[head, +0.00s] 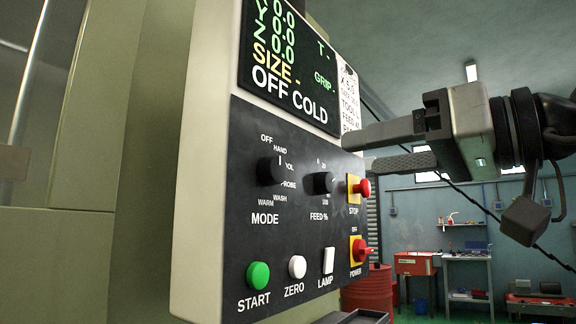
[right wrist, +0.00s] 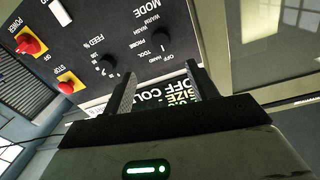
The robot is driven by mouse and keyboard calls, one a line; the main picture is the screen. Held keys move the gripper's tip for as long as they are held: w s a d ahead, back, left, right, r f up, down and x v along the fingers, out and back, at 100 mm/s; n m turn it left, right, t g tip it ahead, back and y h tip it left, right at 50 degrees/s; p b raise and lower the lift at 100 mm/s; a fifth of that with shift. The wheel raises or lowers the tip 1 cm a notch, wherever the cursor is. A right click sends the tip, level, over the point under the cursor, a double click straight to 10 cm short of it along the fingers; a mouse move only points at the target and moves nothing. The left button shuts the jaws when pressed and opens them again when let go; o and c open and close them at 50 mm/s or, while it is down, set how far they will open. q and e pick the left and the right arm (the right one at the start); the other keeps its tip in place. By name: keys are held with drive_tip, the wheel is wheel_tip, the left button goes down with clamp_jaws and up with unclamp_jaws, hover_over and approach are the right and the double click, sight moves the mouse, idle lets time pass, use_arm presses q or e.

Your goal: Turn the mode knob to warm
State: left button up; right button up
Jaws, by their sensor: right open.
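The mode knob (head: 270,171) is a round black knob on the dark control panel, above the word MODE. Its white mark points up, near the OFF and HAND labels; I cannot tell which exactly. WARM is printed at its lower left. The display (head: 292,65) reads OFF COLD. The knob also shows in the right wrist view (right wrist: 160,40), beyond the fingertips. My right gripper (head: 358,151) is open and empty, in front of the panel's right side, apart from the knob. It also shows in the right wrist view (right wrist: 164,84). My left gripper is not in view.
The feed knob (head: 319,183) is right of the mode knob. The red stop button (head: 362,188) and red power switch (head: 360,250) are at the panel's right edge. Start (head: 258,275), zero (head: 297,267) and lamp (head: 328,260) controls line the bottom. A red drum (head: 370,292) stands behind.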

sight(279, 170)
drive_tip(key=p+x, duration=0.2)
drive_tip(key=x, duration=1.1)
drive_tip(key=shift+a+p, duration=0.15)
drive_tip(key=shift+p, duration=0.25)
drive_tip(key=c, duration=1)
